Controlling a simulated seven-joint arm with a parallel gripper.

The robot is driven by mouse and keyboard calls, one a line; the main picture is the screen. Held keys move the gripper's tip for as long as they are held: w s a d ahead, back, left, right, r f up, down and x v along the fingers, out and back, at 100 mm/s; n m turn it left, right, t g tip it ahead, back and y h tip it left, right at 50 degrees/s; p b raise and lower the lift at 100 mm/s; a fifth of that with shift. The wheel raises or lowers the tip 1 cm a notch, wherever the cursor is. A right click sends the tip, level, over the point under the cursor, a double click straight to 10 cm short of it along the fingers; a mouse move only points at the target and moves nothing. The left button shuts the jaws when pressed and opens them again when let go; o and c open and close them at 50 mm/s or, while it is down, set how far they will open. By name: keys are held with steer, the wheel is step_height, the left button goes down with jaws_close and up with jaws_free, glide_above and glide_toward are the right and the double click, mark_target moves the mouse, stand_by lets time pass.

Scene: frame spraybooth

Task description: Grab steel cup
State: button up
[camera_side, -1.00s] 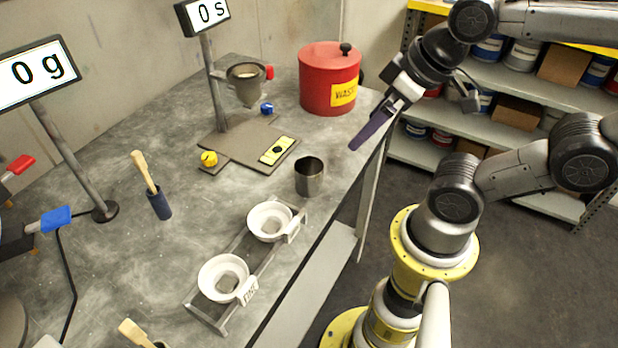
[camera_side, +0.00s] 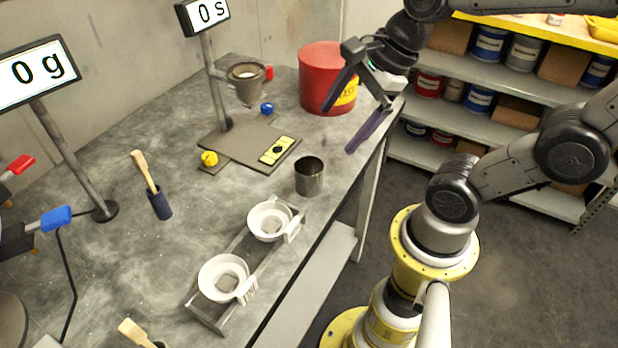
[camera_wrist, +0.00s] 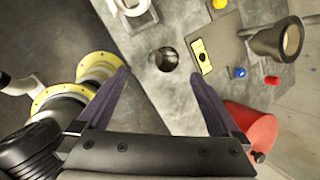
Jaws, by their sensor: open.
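The steel cup (camera_side: 309,178) stands upright on the grey bench near its right edge, just beyond the two white holders. It also shows in the wrist view (camera_wrist: 167,60), ahead of my gripper and between the lines of its fingers. My gripper (camera_side: 339,129) is open and empty, with its purple fingers spread wide. It hangs above the bench, up and to the right of the cup, in front of the red bin. In the wrist view both fingers of my gripper (camera_wrist: 163,95) show apart, with nothing between them.
The red waste bin (camera_side: 318,75) stands behind my gripper. A flow-cup stand (camera_side: 247,85) with a base plate (camera_side: 225,150) is left of it. Two white cups (camera_side: 268,222) sit in a rack (camera_side: 205,318) nearer the camera.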

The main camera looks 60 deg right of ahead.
step_height(320, 180, down, 2)
steer(key=w+d+m, duration=0.2)
steer(key=w+m, duration=0.1)
steer(key=m, duration=0.3)
glide_toward(309, 167)
steer(key=shift+m+g, duration=0.3)
steer(key=shift+g, duration=0.1)
steer(key=w+a+f, duration=0.1)
steer(key=f, duration=0.1)
steer(key=w+a+f, duration=0.1)
steer(key=f, duration=0.1)
steer(key=w+a+f, duration=0.1)
steer(key=f, duration=0.2)
steer(key=shift+a, duration=0.25)
steer(key=c, duration=1.3)
steer(key=shift+c, duration=0.2)
steer(key=shift+r, duration=0.25)
